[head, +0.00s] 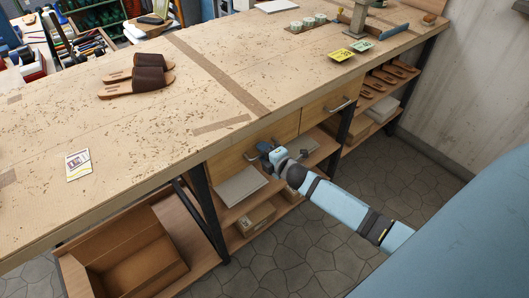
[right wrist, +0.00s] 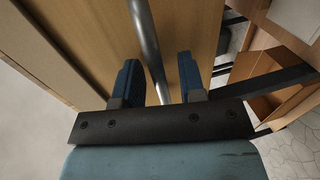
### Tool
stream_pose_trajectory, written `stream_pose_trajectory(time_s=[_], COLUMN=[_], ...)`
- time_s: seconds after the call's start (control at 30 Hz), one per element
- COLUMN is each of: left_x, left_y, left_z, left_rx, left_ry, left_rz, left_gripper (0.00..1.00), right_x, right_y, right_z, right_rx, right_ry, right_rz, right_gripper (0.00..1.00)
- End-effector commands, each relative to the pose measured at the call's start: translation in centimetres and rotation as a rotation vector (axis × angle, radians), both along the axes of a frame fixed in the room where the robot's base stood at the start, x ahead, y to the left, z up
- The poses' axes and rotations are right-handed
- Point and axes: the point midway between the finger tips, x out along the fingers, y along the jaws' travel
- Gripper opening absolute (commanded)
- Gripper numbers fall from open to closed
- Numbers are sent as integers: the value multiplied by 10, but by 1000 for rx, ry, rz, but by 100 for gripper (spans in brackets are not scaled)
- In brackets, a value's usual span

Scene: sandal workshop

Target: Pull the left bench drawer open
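The left bench drawer (head: 232,162) has a plain wooden front under the bench top and looks shut, flush with the bench front. Its metal bar handle (right wrist: 146,35) shows in the right wrist view; in the head view my gripper mostly hides it. My right gripper (head: 264,150) is at this handle. In the right wrist view its two dark blue fingers (right wrist: 158,80) stand apart on either side of the bar, with a visible gap on at least the right side. My left gripper is not in view.
The right drawer (head: 322,107) with its own handle is beside it, shut. Open shelves below hold a grey flat box (head: 240,187) and a cardboard box (head: 256,219). A dark bench leg (head: 208,208) stands left of them. Sandals (head: 137,83) lie on the bench top (head: 80,120).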

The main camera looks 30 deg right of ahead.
Motion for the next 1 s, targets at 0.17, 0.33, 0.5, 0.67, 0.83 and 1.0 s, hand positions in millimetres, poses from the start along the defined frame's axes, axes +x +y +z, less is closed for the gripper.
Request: stream_pose_trajectory(time_s=[0.17,0.33,0.5,0.67,0.83,1.0], left_x=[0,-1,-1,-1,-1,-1], left_y=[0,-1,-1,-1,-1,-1], left_z=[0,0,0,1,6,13], left_rx=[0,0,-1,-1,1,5], left_ry=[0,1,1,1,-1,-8], left_rz=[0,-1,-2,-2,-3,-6], left_gripper=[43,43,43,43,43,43], right_x=[0,0,0,-3,-20,-54], right_y=[0,0,0,0,-2,-4], right_z=[0,0,0,0,0,1], right_rx=[0,0,0,1,-1,1], right_ry=[0,0,1,1,4,6], right_rz=[0,0,0,0,-1,-1], right_gripper=[37,5,0,0,0,0])
